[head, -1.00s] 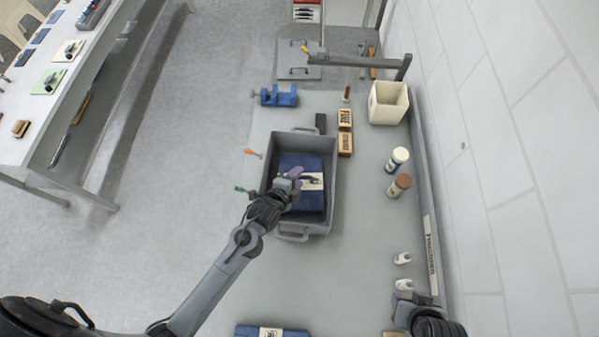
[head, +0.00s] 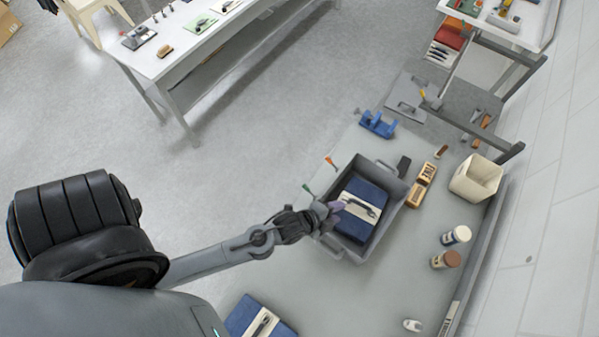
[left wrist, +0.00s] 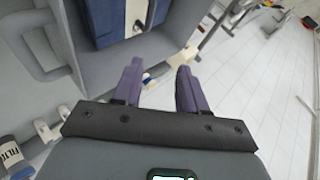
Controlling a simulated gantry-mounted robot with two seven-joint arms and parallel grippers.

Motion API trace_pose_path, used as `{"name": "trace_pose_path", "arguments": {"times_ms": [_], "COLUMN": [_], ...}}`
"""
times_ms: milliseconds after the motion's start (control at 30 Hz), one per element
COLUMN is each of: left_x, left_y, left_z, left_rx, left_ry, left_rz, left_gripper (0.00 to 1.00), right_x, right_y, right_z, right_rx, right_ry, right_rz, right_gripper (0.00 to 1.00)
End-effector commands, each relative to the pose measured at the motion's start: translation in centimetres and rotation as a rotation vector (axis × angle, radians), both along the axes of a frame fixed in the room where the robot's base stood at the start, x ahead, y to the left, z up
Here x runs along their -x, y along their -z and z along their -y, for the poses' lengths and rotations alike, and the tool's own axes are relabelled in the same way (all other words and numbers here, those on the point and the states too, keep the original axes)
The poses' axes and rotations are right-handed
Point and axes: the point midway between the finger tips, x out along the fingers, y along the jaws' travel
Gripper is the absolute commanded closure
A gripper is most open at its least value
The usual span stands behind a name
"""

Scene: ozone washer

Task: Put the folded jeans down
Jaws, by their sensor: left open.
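Dark blue folded jeans (head: 354,222) with a pale band and a dark handle-like piece across it lie flat inside the grey bin (head: 345,249) on the bench. My left gripper (head: 333,209), with purple fingers, is at the bin's left wall, beside the jeans. In the left wrist view the purple fingers (left wrist: 158,80) are apart with nothing between them. The jeans (left wrist: 98,20) show there inside the bin, apart from the fingertips. A second folded jeans bundle (head: 243,316) lies at the bench's near end, partly cut off. My right gripper is out of view.
Wooden blocks (head: 421,185), a cream container (head: 475,178) and two bottles (head: 456,235) stand right of the bin. A blue clamp-like tool (head: 377,124) is behind it. Orange and green pegs stick out at the bench's left edge. Bench right of the near jeans is mostly clear.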

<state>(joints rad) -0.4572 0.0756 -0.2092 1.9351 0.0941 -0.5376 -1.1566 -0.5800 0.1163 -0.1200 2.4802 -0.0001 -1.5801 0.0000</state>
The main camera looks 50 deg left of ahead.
Motion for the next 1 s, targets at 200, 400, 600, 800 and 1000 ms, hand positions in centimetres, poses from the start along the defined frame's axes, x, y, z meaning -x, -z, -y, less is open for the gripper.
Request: {"name": "trace_pose_path", "arguments": {"times_ms": [200,400,600,800,1000], "left_x": [4.0,9.0,12.4,13.2,13.1], "left_y": [-3.6,-7.3,-9.6,-10.1,-10.1], "left_z": [-1.7,-3.4,-4.5,-4.7,-4.7], "left_rx": [0.286,0.469,0.539,0.552,0.551], "left_ry": [-0.298,-0.641,-0.867,-0.923,-0.921], "left_rz": [-0.282,-0.506,-0.607,-0.628,-0.627], "left_gripper": [0.58,0.58,0.58,0.58,0.58], "right_x": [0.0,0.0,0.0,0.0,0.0], "right_y": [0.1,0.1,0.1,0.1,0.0], "right_z": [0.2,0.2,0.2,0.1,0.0], "right_rx": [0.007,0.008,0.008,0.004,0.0], "right_ry": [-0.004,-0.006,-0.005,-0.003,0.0], "right_rz": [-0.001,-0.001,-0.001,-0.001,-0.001], "right_gripper": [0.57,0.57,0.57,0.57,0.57]}}
